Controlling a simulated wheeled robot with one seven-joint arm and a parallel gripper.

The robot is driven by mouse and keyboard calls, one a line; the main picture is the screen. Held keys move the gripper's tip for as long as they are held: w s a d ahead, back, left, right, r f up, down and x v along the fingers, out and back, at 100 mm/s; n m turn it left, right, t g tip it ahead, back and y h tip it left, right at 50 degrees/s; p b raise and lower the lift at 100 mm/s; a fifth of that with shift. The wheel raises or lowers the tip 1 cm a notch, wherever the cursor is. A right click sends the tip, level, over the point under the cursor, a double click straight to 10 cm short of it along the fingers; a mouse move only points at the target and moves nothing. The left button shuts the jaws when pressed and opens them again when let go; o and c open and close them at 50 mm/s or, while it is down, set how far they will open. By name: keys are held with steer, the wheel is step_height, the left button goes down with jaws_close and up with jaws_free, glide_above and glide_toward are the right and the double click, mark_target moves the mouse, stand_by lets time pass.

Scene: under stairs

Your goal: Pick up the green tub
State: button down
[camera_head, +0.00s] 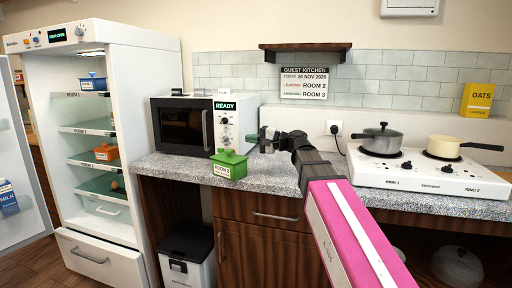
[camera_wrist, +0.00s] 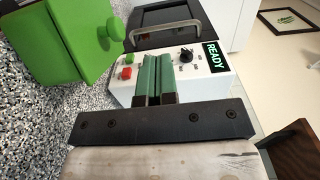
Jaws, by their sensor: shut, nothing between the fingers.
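The green tub (camera_head: 227,168) has a lid with a knob and a white label on its front. It stands on the speckled counter, in front of the microwave, near the front edge. It also shows in the wrist view at the upper left (camera_wrist: 65,40), cut off by the frame edge. My gripper (camera_head: 258,138) is above the counter, to the right of the tub and apart from it. In the wrist view my gripper (camera_wrist: 155,75) has its green fingers together with nothing between them, in front of the microwave's control panel.
The microwave (camera_head: 190,125) reads READY. A hob (camera_head: 425,178) with a grey pot (camera_head: 381,139) and a cream pan (camera_head: 432,147) is at right. The fridge (camera_head: 95,130) stands open at left, holding a blue tub (camera_head: 93,83) and an orange tub (camera_head: 106,152). A shelf (camera_head: 304,47) hangs above.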

steer(key=s+a, duration=1)
steer(key=a, duration=0.5)
steer(key=shift+s+a, duration=0.3)
steer(key=shift+a, duration=0.05)
